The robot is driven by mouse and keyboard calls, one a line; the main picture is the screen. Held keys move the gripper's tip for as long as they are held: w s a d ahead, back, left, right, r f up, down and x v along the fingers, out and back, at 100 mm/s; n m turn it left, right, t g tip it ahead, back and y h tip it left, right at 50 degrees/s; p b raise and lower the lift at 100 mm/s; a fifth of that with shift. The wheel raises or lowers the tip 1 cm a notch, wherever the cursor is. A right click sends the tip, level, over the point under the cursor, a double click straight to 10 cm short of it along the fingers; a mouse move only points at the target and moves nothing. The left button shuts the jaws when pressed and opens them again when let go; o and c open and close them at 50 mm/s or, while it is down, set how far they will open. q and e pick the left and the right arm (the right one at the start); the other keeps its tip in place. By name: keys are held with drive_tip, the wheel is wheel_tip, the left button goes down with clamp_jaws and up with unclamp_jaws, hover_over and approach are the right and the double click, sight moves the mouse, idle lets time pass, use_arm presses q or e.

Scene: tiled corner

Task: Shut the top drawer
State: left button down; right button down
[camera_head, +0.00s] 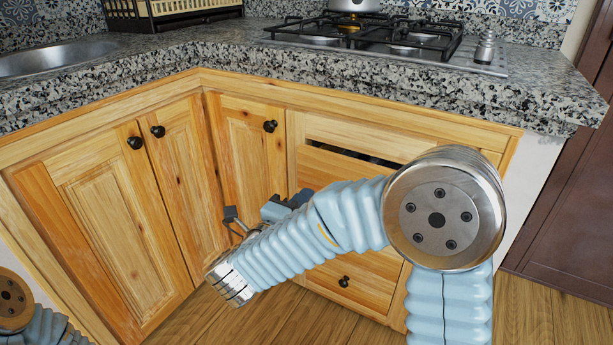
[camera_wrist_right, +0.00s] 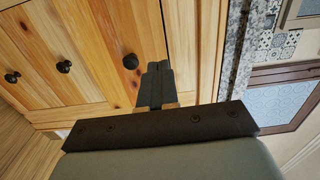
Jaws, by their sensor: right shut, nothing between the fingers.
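The top drawer (camera_head: 335,167) is in the wooden cabinet below the stove in the head view. It stands out from the cabinet, with a dark gap (camera_head: 352,153) along its top edge. My right arm crosses in front and hides much of its front; no knob on it shows. My right gripper (camera_head: 290,202) is near the drawer's left side, partly hidden by the arm. In the right wrist view the gripper's fingers (camera_wrist_right: 155,85) are together and empty, with wooden cabinet fronts beyond. Contact with the drawer cannot be told. My left gripper is out of view.
A lower drawer knob (camera_head: 344,282) shows beneath my arm. Cabinet doors (camera_head: 100,205) with dark knobs stand at the left, below the granite counter (camera_head: 230,62). A gas stove (camera_head: 385,40) is on top. Wooden floor (camera_head: 270,322) shows in front.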

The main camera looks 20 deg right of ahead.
sight(340, 160)
drive_tip(key=p+x, duration=0.1)
drive_tip(key=x, duration=1.2)
drive_tip(key=shift+d+r, duration=0.15)
drive_tip(key=shift+d, duration=0.25)
drive_tip(key=shift+w+d, duration=0.1)
drive_tip(key=shift+b+x, duration=0.55)
drive_tip(key=shift+x, duration=0.4)
drive_tip(key=shift+w+d, duration=0.2)
drive_tip(key=shift+d, duration=0.05)
